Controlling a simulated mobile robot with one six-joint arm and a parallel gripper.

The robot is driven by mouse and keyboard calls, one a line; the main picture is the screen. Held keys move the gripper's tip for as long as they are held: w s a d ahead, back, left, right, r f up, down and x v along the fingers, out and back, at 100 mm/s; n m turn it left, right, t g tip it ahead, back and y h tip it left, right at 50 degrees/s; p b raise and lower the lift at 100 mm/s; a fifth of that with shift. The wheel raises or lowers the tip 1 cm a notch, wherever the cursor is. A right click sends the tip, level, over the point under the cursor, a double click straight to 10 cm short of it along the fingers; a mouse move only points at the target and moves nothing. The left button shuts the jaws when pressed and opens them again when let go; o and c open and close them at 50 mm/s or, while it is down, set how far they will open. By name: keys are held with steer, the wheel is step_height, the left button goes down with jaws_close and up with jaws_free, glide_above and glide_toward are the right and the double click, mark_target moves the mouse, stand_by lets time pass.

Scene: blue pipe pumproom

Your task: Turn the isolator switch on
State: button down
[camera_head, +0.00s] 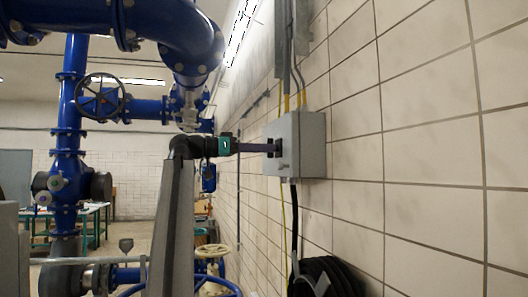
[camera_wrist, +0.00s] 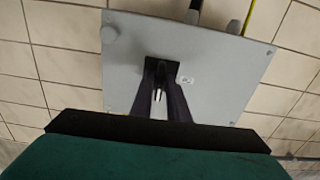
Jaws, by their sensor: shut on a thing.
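The isolator switch is a grey box (camera_head: 296,144) on the tiled wall, right of centre in the head view. In the wrist view the grey box (camera_wrist: 225,75) fills the upper middle, and a dark switch handle (camera_wrist: 160,73) sits on its front face. My gripper (camera_head: 272,147) reaches the box front from the left in the head view. In the wrist view my gripper (camera_wrist: 160,92) has its two dark fingers closed around the handle. The fingers partly hide the handle, so I cannot tell its exact angle.
Grey conduits (camera_head: 284,45) run up the wall above the box. A black cable drops from it to a coiled black hose (camera_head: 325,278). Large blue pipes (camera_head: 165,28) and a handwheel (camera_head: 100,97) stand to the left. The wall right of the box is clear.

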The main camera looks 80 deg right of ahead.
steer(key=shift+s+r+m, duration=0.1)
steer(key=shift+r+m, duration=0.05)
steer(key=shift+m, duration=0.15)
steer(key=c, duration=1.8)
jaws_free()
steer(key=shift+s+a, duration=0.1)
steer(key=shift+a, duration=0.05)
steer(key=shift+c, duration=0.2)
steer(key=shift+w, duration=0.25)
steer(key=v, duration=1.3)
steer(key=shift+w+p, duration=0.2)
steer(key=shift+p, duration=0.25)
steer(key=shift+a, duration=0.1)
